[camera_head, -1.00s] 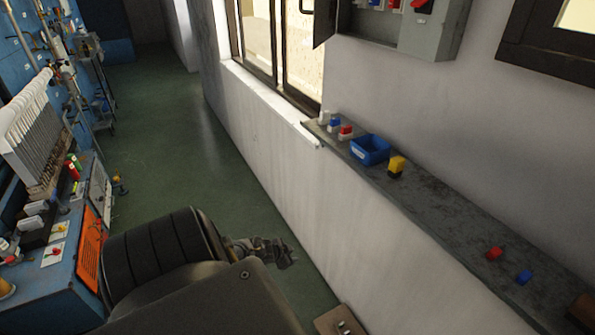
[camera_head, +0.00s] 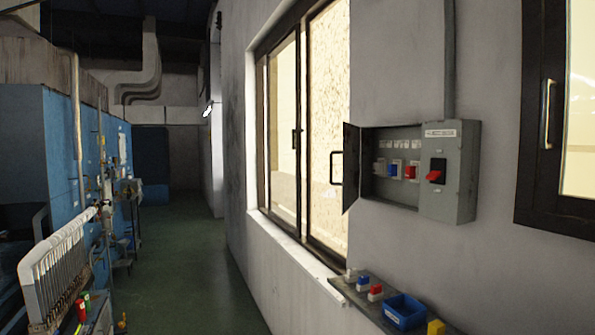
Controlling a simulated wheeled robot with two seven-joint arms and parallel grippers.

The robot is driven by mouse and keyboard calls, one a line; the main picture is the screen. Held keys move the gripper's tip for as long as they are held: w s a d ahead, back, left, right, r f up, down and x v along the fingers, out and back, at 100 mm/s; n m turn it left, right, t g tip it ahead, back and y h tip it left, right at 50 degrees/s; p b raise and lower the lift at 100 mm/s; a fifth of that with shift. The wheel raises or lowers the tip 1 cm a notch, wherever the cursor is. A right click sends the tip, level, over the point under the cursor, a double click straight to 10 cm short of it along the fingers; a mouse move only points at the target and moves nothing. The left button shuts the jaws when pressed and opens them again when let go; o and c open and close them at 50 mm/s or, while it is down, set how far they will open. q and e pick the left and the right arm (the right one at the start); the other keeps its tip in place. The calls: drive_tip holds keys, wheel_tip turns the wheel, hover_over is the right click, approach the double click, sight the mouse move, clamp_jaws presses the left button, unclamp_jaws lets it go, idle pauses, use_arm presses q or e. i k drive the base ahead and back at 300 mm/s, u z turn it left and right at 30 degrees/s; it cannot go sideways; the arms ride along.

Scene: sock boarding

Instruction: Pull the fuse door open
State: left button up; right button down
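The grey fuse box (camera_head: 448,195) is mounted on the wall right of the window. Its dark fuse door (camera_head: 352,168) stands swung out from the box's left side, with a dark handle (camera_head: 336,168) on its left face. The compartment behind it is exposed, with a white fuse (camera_head: 380,168), a blue fuse (camera_head: 394,169) and a red fuse (camera_head: 411,171) under small labels. A red switch (camera_head: 434,176) is on the box's closed right part. Neither of my grippers is in view.
Below the box, a ledge (camera_head: 372,312) holds small coloured fuses, a blue bin (camera_head: 405,311) and a yellow piece (camera_head: 436,327). Windows flank the box. A blue machine and a white rack (camera_head: 58,260) stand left. The green floor (camera_head: 190,275) between is clear.

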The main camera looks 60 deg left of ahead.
sight(351, 151)
drive_tip(key=u, duration=0.45)
drive_tip(key=k, duration=0.55)
drive_tip(key=u, duration=0.8)
drive_tip(key=i, duration=1.5)
drive_tip(key=z, duration=1)
